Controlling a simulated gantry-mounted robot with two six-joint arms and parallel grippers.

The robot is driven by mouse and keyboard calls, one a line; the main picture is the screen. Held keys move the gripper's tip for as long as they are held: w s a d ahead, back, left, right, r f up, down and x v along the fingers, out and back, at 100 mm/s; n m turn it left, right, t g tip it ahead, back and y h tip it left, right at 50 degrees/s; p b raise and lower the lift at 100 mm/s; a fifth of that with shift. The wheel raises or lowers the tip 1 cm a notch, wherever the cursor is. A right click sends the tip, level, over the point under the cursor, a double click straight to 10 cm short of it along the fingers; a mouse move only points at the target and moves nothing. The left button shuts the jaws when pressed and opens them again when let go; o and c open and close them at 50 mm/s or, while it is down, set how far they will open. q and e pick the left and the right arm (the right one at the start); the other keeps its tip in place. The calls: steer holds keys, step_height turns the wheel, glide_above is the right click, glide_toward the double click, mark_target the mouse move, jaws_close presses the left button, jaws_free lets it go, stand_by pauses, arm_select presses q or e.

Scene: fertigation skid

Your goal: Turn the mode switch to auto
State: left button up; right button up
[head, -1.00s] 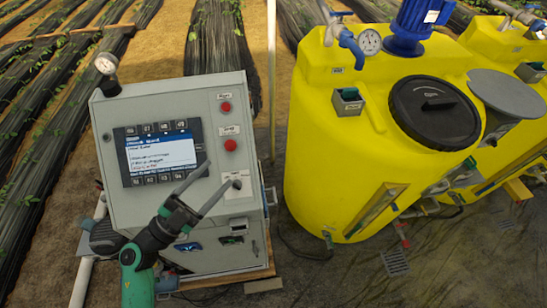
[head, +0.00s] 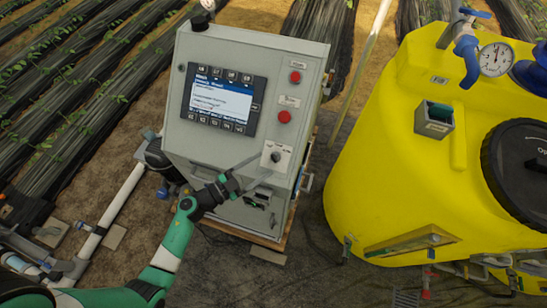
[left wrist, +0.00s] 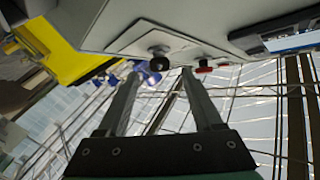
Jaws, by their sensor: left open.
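The mode switch (head: 275,156) is a small dark knob on a pale plate at the lower right of the grey control cabinet's front (head: 180,135). My left gripper (head: 262,172) is at the lower front of the cabinet, with its fingers pointing toward the switch. In the left wrist view the fingers (left wrist: 160,78) are apart with nothing between them. The knob (left wrist: 158,52) shows between and just beyond the fingertips, apart from them as far as I can tell. The direction in which the knob points is too small to read. My right gripper is not in view.
Two red buttons (head: 284,117) sit above the switch, and a display screen (head: 223,98) is to their left. A yellow tank (head: 400,170) stands to the right, with a gauge (head: 495,60) on top. White pipes (head: 115,210) run at the left of the cabinet.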

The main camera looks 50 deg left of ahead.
mark_target(274, 159)
arm_select(q)
steer(key=w, duration=0.5)
steer(key=shift+w+d+b, duration=0.15)
steer(key=shift+d+b, duration=0.15)
steer(key=shift+d, duration=0.05)
jaws_close()
